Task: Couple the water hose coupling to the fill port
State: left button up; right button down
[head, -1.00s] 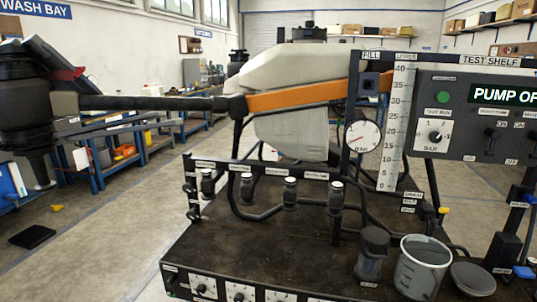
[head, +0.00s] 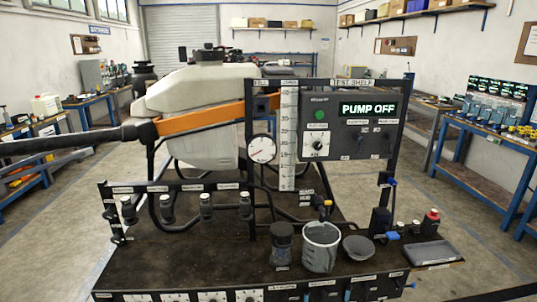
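A rack (head: 180,186) at the left of the bench holds several dark, pale-topped couplings in a row, one of them a coupling (head: 206,207) near the middle. Their labels are too small to read, so I cannot tell which is the water hose coupling. A dark square fitting (head: 261,104) sits under the FILL label on the upright beside the gauge; it looks like the fill port, and nothing is visibly attached to its front. The drone's pale tank (head: 203,115) with an orange arm (head: 200,121) stands behind. Neither of my grippers is in view.
The dark bench (head: 170,262) carries a grey jug (head: 320,247), a dark jar (head: 282,245), a bowl (head: 358,247), a red-capped bottle (head: 430,224) and a tray (head: 432,254). A control panel (head: 345,125) reads PUMP OFF.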

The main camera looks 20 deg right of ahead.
aim_at(391, 181)
jog(key=z, duration=1.45)
